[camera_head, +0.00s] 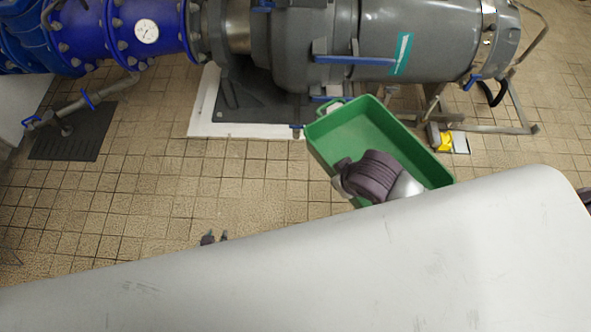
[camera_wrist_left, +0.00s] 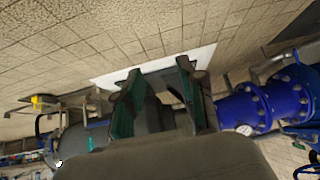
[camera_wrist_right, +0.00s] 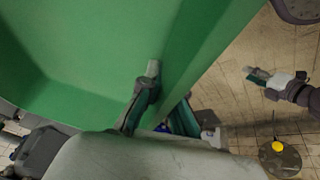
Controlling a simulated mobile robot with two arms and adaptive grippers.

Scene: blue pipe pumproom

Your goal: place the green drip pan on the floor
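The green drip pan (camera_head: 335,138) is at the centre right of the head view, tilted and seemingly off the floor (camera_head: 150,200). My right gripper (camera_wrist_right: 168,100) is shut on its side wall, with one finger inside the pan and one outside. The pan (camera_wrist_right: 90,50) fills much of the right wrist view. In the head view the right fingers are hidden by my dark wrist. My left gripper (camera_head: 213,238) is open and empty, apart from the pan, partly hidden by my pale arm link. Its spread fingers show in the left wrist view (camera_wrist_left: 160,85).
A grey pump (camera_head: 330,50) on a white-edged plinth (camera_head: 200,120) and blue pipework (camera_head: 110,30) stand behind the pan. A metal stand (camera_head: 500,125) and a small yellow object (camera_head: 446,140) are at right. A dark floor plate (camera_head: 72,132) lies left. Tiled floor between is clear.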

